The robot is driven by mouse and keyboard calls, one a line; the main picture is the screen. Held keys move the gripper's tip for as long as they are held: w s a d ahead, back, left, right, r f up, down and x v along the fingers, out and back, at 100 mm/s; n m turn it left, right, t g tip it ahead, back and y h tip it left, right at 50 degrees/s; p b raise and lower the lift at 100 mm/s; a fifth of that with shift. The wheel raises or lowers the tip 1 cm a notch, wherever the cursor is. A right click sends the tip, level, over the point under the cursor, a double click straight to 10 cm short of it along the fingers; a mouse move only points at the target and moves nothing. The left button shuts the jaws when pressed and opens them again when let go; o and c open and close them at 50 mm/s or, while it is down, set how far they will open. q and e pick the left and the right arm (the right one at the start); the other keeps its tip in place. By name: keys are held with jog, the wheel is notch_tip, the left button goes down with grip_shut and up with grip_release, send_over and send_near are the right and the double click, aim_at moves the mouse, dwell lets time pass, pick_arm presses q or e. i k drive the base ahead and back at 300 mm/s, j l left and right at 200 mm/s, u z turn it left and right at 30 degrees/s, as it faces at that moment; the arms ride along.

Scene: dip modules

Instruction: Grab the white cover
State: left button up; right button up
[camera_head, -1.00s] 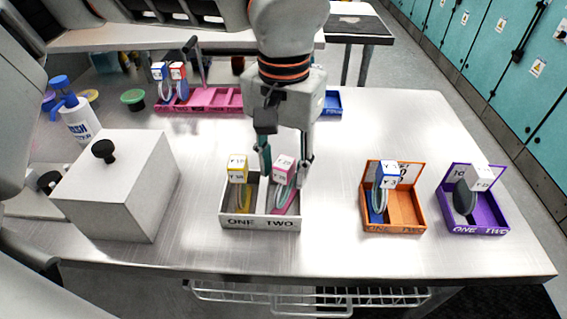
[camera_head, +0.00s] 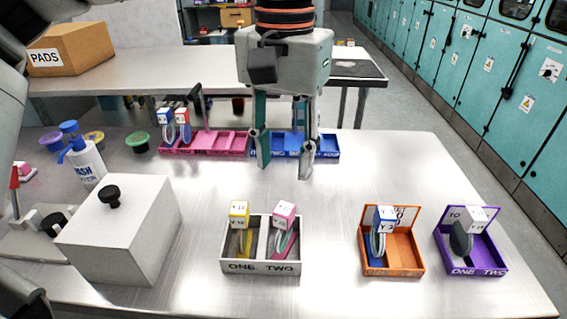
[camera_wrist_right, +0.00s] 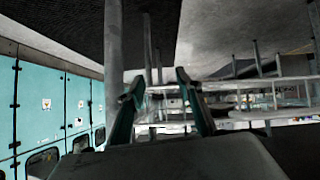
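The white cover (camera_head: 122,229) is a box-shaped lid with a round black knob (camera_head: 109,196) on top, upright on the metal table at the left. My left gripper (camera_head: 284,168) hangs fingers down over the middle of the table, well to the right of the cover. Its fingers are apart with nothing between them. My right gripper (camera_wrist_right: 159,77) shows only in the right wrist view, fingers spread and empty, with table legs and a wire rack beyond it.
A white two-slot tray (camera_head: 260,267) holds a yellow-topped and a pink-topped module. Orange (camera_head: 392,272) and purple (camera_head: 478,270) trays stand right. A wash bottle (camera_head: 86,162) stands behind the cover. Pink (camera_head: 215,150) and blue (camera_head: 325,156) racks lie behind.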

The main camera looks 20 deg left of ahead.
aim_at(123, 233)
jog(key=k, duration=1)
